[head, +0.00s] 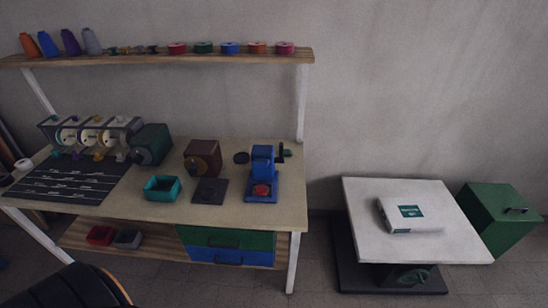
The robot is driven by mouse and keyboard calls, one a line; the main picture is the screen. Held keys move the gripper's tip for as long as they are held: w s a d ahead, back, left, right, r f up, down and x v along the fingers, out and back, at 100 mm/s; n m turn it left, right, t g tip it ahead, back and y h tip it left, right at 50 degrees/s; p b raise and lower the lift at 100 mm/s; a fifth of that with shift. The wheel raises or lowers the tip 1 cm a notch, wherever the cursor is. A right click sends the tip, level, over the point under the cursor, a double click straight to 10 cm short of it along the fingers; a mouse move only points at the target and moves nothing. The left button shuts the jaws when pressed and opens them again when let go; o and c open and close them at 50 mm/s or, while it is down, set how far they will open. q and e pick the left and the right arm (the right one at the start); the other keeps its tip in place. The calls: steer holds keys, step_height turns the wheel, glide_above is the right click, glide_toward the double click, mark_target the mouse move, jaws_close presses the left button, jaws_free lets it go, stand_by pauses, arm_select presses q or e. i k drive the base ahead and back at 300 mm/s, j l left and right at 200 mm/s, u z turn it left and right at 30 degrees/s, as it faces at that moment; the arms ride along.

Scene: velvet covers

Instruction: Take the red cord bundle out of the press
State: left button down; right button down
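The blue press (262,158) stands near the right end of the wooden workbench (225,215). The red cord bundle (261,189) sits low in the press, on its blue base under the press head. From here I cannot tell whether the head touches the bundle. Neither of my grippers is in the head view.
Left of the press are a dark plate (210,191), a brown machine (202,157) and a teal tray (162,188). A shelf (160,58) with spools runs above the bench. A white-topped table (440,210) holding a white package (408,214) stands at right, beside a green box (502,213).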

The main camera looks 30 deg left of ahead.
mark_target(259, 190)
steer(key=u, duration=1.05)
